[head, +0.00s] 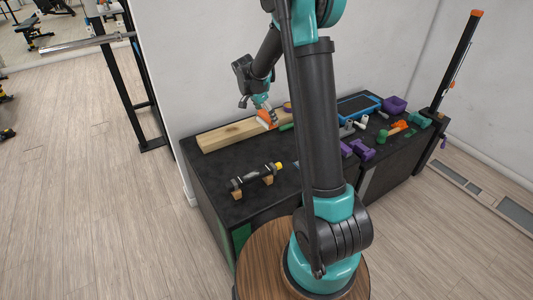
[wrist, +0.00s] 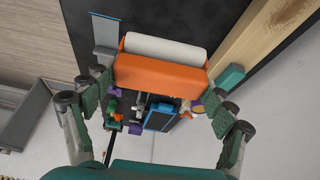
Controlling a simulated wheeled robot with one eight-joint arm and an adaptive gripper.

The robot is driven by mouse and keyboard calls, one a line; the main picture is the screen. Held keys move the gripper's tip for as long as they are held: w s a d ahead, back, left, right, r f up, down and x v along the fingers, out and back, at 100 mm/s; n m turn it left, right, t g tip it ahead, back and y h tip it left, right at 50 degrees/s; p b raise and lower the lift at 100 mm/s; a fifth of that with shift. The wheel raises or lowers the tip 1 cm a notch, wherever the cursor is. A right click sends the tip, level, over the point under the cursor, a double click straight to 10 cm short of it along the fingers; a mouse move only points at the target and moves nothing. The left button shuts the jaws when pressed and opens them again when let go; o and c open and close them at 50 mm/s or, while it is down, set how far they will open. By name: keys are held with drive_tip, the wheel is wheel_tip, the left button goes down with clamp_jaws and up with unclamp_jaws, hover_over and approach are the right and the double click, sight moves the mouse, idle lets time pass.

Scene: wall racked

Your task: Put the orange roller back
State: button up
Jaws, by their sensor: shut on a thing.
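My gripper (head: 264,104) is over the back left part of the black bench, above the wooden plank. It is shut on the orange roller (head: 267,118), whose orange part shows just below the fingers. In the wrist view the orange roller (wrist: 158,74) lies between the fingers of my gripper (wrist: 160,92), with a white cylinder along its far side. In the head view I cannot tell whether the roller touches the plank.
A pale wooden plank (head: 228,136) lies along the back of the black bench (head: 213,172). A dark bar with a yellow end (head: 258,178) rests on wooden supports in front. Purple dumbbells (head: 361,150), a blue-edged tray (head: 358,106) and small items crowd the right side. My arm hides the middle.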

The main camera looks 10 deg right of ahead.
sight(268, 127)
wheel_tip(268, 127, down, 18)
drive_tip(key=shift+f, duration=0.1)
idle(0.5)
drive_tip(key=shift+f, duration=0.25)
drive_tip(key=o, duration=1.1)
drive_tip(key=v, duration=1.7)
drive_tip(key=s+d+r+n, duration=0.1)
drive_tip(key=s, duration=0.1)
drive_tip(key=s+d+r+n+y, duration=0.1)
drive_tip(key=s+d, duration=0.1)
drive_tip(key=s+d+r+n, duration=0.1)
drive_tip(key=s+d, duration=0.1)
drive_tip(key=s, duration=0.1)
drive_tip(key=shift+s+r, duration=0.1)
drive_tip(key=shift+r, duration=0.25)
drive_tip(key=s+d+n+y, duration=0.1)
drive_tip(key=s+n, duration=0.2)
drive_tip(key=s, duration=0.4)
drive_tip(key=s+d+f+n+t+y, duration=0.1)
drive_tip(key=s+d+n, duration=0.1)
drive_tip(key=s, duration=0.6)
drive_tip(key=s+d+n+t+y, duration=0.1)
drive_tip(key=s+n, duration=0.3)
drive_tip(key=s, duration=0.4)
drive_tip(key=shift+d+f+n, duration=0.2)
drive_tip(key=shift+d+n, duration=0.2)
drive_tip(key=shift+d, duration=0.2)
